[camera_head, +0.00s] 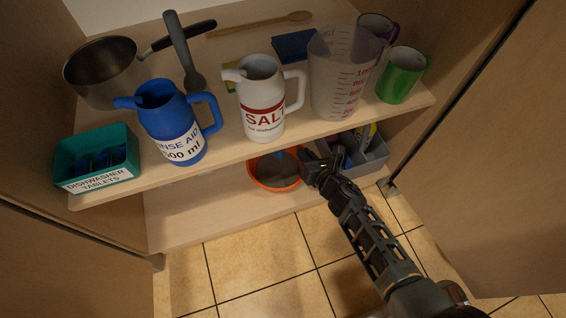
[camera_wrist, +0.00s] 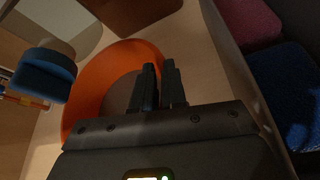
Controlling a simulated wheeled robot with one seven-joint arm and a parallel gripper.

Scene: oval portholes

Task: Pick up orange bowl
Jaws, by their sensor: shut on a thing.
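The orange bowl (camera_head: 259,180) stands on the lower shelf of the cupboard, under the upper shelf's front edge. In the wrist view the bowl (camera_wrist: 92,82) fills the middle left, with a grey-brown round area inside it. My gripper (camera_head: 307,164) reaches in from the lower right and is at the bowl's right side. In the wrist view my gripper's fingers (camera_wrist: 163,75) are close together at the bowl's right rim, shut on it. The pinched part of the rim is hidden by the fingers. I cannot tell whether the bowl is lifted.
A grey crate (camera_head: 374,165) with several items stands just right of my gripper. The upper shelf (camera_head: 225,148) overhangs the bowl and holds a blue jug (camera_head: 172,118), a salt jug (camera_head: 262,95) and a measuring cup (camera_head: 340,78). The lower shelf's left (camera_head: 190,205) is clear.

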